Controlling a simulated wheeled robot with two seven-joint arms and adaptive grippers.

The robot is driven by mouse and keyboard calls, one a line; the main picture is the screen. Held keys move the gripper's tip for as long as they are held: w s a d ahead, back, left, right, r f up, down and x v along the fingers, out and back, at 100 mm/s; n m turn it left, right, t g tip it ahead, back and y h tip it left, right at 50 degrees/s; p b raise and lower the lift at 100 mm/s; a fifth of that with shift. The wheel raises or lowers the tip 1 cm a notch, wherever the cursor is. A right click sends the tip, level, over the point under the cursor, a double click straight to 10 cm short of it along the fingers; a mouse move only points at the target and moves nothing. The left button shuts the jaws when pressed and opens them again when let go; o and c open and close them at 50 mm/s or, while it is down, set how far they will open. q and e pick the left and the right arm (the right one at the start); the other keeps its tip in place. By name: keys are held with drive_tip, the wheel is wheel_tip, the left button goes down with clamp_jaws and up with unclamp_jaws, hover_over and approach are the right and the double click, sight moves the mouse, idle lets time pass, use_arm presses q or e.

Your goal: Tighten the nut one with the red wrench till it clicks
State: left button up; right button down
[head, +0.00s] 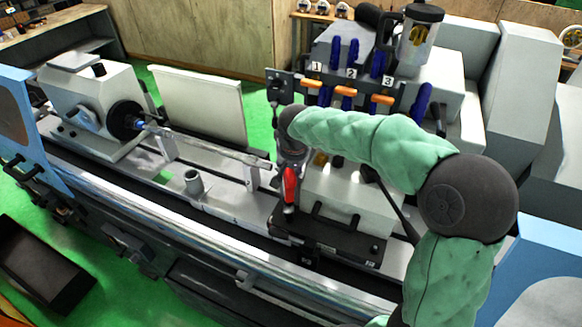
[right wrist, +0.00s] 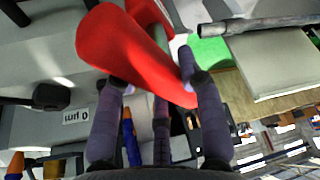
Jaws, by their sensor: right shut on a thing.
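The red wrench (head: 290,186) hangs below my right gripper (head: 291,150) in the head view, in front of the white headstock block at the machine's middle. In the right wrist view the wrench (right wrist: 125,45) is large and close, between the purple-grey fingers of my right gripper (right wrist: 160,95), which is shut on it. The numbered panel carries a label 1 (head: 317,67). Nut one itself cannot be made out; my right arm covers part of the area below the labels. The wrench's contact with any nut cannot be seen. My left gripper is not in view.
A long shaft (head: 205,145) runs from the chuck (head: 126,120) toward the right gripper. Blue and orange handles (head: 382,98) stand behind my right forearm. A white upright panel (head: 200,103) is behind the shaft. A small grey cylinder (head: 193,183) stands on the bed.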

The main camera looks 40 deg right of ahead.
drive_tip(key=shift+r, duration=0.75)
